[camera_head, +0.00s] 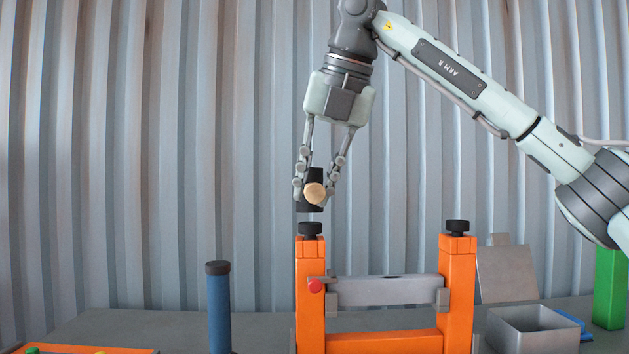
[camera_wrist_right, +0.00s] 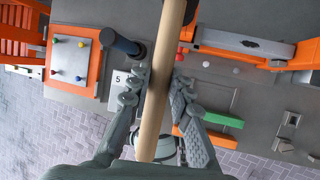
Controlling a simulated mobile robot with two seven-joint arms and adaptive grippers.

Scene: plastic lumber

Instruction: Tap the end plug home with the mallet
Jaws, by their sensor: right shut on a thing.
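My right gripper (camera_head: 315,192) is shut on the mallet, above the left orange post. The mallet's black head (camera_head: 314,174) and tan handle end (camera_head: 314,194) show between the fingers. In the right wrist view the wooden handle (camera_wrist_right: 158,85) runs between the fingertips (camera_wrist_right: 154,92). A black plug-like cap (camera_head: 311,229) sits on the left orange post (camera_head: 310,290), directly below the mallet and apart from it. A similar cap (camera_head: 457,227) sits on the right orange post (camera_head: 458,290). I cannot tell how deep either is seated. My left gripper is out of view.
A grey bar (camera_head: 385,290) spans the posts, with a red knob (camera_head: 315,286) at its left. A dark-capped blue tube (camera_head: 218,310) stands left. A grey open box (camera_head: 530,330) and a green post (camera_head: 609,290) are at right. Air between tube and frame is free.

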